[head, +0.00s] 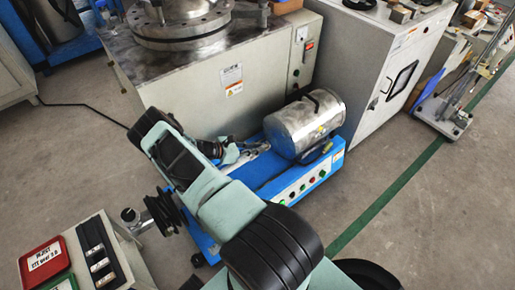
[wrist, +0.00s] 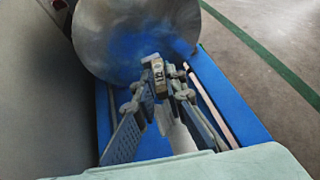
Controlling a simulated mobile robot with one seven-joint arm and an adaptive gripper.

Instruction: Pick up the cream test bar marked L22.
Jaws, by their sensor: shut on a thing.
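My gripper (wrist: 158,90) is shut on a small cream-grey bar (wrist: 157,67) in the wrist view. The bar stands up between the fingertips, with a dark marking on its face that I cannot read in full. In the head view my gripper (head: 256,148) is above the blue machine base, beside the steel cylinder. The bar is too small to make out there. The wrist view does not show clearly whether the bar touches anything below.
The steel cylinder (head: 306,123) lies on the blue machine base (head: 283,187), close to my gripper. A red tray labelled REJECT (head: 45,275) and a black holder (head: 86,232) with several pale labelled pieces are at lower left. A grey machine cabinet (head: 190,85) stands behind.

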